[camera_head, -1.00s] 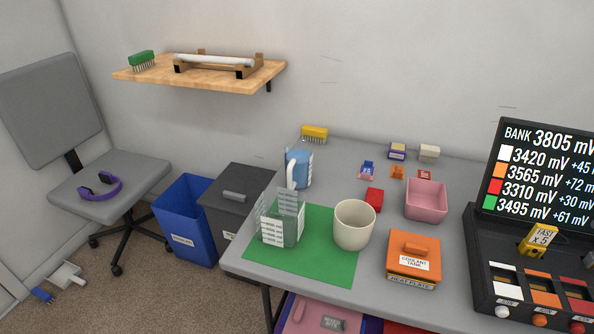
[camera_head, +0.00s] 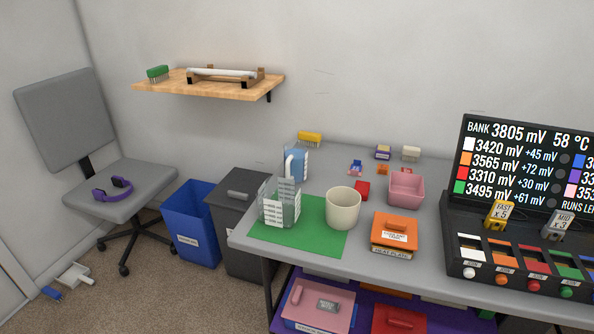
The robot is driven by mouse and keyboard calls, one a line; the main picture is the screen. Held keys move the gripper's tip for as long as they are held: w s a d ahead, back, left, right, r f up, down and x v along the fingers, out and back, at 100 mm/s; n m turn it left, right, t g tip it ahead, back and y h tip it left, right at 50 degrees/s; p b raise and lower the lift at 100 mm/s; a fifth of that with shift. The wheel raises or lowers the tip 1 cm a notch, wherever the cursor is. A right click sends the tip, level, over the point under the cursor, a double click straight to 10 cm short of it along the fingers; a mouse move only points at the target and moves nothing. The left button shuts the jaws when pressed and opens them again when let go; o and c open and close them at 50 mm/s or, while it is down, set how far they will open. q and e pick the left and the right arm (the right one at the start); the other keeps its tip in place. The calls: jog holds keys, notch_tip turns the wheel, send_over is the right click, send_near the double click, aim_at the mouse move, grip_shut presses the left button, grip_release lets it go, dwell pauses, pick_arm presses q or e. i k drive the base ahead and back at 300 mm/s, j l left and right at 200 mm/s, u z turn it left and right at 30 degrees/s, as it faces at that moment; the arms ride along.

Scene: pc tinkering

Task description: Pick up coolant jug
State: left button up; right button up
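The coolant jug appears to be the blue jug with a white handle (camera_head: 295,164), standing upright near the back left of the grey table (camera_head: 330,258). A clear container with white markings (camera_head: 281,203) stands in front of it on a green mat (camera_head: 316,241) and partly overlaps it in the view. An orange box labelled coolant tank and heat plate (camera_head: 394,235) sits to the right of the mat. Neither of my grippers is in view.
A cream cup (camera_head: 343,208) stands at the mat's right side. A pink bin (camera_head: 406,189), a red block (camera_head: 362,190) and a yellow brush (camera_head: 310,139) are behind. The bank console (camera_head: 520,240) fills the right. A blue bin (camera_head: 190,224), dark bin (camera_head: 238,215) and chair (camera_head: 120,190) stand left.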

aim_at(294, 166)
jog(key=k+z, duration=0.15)
jog(key=z, duration=0.85)
jog(key=j+z, duration=0.1)
jog(key=z, duration=1.1)
jog(key=k+j, duration=0.1)
jog(key=j, duration=0.3)
jog(key=k+j, duration=0.1)
jog(key=j, duration=0.25)
jog(key=k+j, duration=0.1)
jog(key=j, duration=0.3)
jog(key=k+j, duration=0.1)
jog(key=j, duration=0.25)
jog(key=k+j, duration=0.1)
jog(key=j, duration=0.3)
jog(key=k+j, duration=0.1)
jog(key=j, duration=0.3)
